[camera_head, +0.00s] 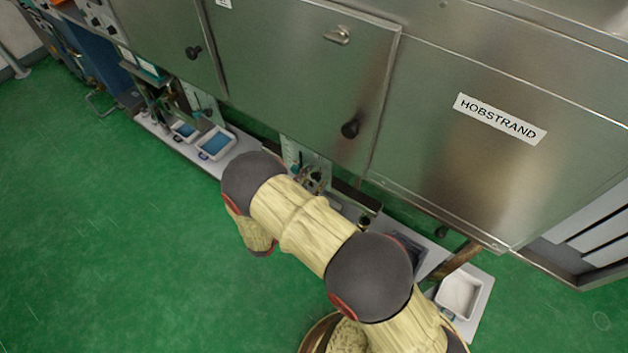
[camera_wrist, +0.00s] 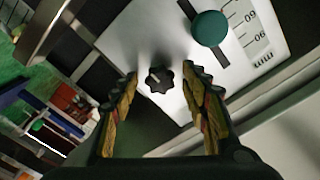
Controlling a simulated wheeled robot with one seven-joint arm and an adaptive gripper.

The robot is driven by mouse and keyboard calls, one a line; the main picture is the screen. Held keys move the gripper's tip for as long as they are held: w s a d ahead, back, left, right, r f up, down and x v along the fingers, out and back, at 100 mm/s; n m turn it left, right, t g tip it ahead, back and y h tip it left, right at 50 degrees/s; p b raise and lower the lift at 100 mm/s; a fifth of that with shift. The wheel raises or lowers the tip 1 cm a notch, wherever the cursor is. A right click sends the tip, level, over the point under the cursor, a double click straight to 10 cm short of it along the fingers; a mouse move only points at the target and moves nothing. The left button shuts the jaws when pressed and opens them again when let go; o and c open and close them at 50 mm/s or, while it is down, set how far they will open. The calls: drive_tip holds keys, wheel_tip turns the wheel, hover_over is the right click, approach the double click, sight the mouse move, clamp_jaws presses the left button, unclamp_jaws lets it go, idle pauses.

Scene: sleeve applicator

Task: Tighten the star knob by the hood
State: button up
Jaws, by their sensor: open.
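In the wrist view, a black lobed star knob (camera_wrist: 159,79) sits on a pale plate (camera_wrist: 140,40). My gripper (camera_wrist: 163,90) is open, with one finger on each side of the knob in the picture. The fingers look apart from the knob, but the depth gap is hard to judge. A teal round knob (camera_wrist: 209,28) sits by a dark slot and a printed mm scale (camera_wrist: 258,25) on the same plate. In the head view, the steel hood (camera_head: 290,60) stands above the work area. My arm covers part of that area, and I cannot make out my gripper or the star knob there.
Blue-lined trays (camera_head: 214,143) lie on a low ledge at left, and a white tray (camera_head: 459,296) sits at lower right. The green floor (camera_head: 100,230) at left is clear.

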drive_tip(key=shift+w, duration=0.1)
drive_tip(key=shift+c, duration=1.1)
drive_tip(key=c, duration=0.9)
drive_tip(key=shift+c, duration=0.2)
